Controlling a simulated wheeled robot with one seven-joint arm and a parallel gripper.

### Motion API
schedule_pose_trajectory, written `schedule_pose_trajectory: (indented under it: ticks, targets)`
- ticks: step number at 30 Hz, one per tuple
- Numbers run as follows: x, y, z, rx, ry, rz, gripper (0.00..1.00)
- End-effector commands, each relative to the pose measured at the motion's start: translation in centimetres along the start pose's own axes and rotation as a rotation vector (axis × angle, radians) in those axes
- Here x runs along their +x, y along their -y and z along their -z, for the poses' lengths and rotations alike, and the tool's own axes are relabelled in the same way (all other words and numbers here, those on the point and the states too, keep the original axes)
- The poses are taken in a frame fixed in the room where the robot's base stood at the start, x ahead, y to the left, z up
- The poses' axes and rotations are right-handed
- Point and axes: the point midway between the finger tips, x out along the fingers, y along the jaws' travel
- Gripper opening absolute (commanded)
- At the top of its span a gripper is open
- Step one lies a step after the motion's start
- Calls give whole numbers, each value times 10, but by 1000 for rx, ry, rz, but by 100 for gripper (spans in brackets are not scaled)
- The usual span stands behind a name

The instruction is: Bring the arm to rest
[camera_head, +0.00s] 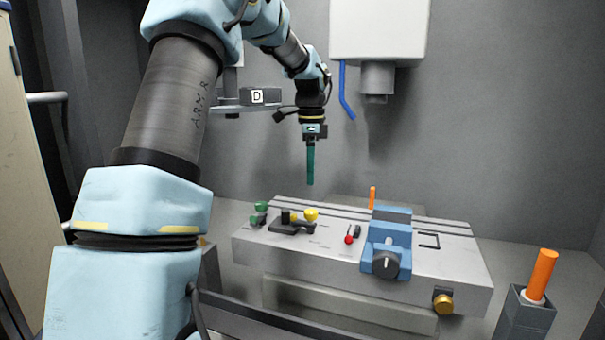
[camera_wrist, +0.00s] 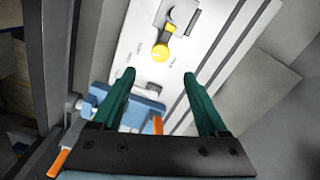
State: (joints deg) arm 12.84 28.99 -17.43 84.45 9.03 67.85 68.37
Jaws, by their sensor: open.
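My gripper (camera_head: 310,183) hangs from my arm with its green fingers pointing down, above the back left part of the grey slotted table (camera_head: 300,252). In the wrist view my gripper (camera_wrist: 162,85) shows its two green fingers well apart, with nothing held between them. The table (camera_wrist: 135,42) lies below and beyond the fingertips. My arm reaches in from the left of the head view and bends down to the gripper.
A blue vise (camera_head: 388,240) with an upright orange rod (camera_head: 372,197) behind it stands on the table. Yellow (camera_head: 311,214), green and red knobs sit to its left. Another orange rod (camera_head: 543,275) stands in a dark holder at right. A white housing (camera_head: 379,30) hangs above.

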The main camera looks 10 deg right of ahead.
Motion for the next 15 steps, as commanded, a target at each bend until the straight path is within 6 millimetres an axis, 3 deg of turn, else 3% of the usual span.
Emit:
schedule_pose_trajectory:
  ticks: [5, 11, 15]
  targets:
    - [16, -26, -29, -216, 6, 16, 76]
    - [54, -97, -89, -727, -12, 57, 76]
    - [79, -157, -127, -1104, -42, 83, 76]
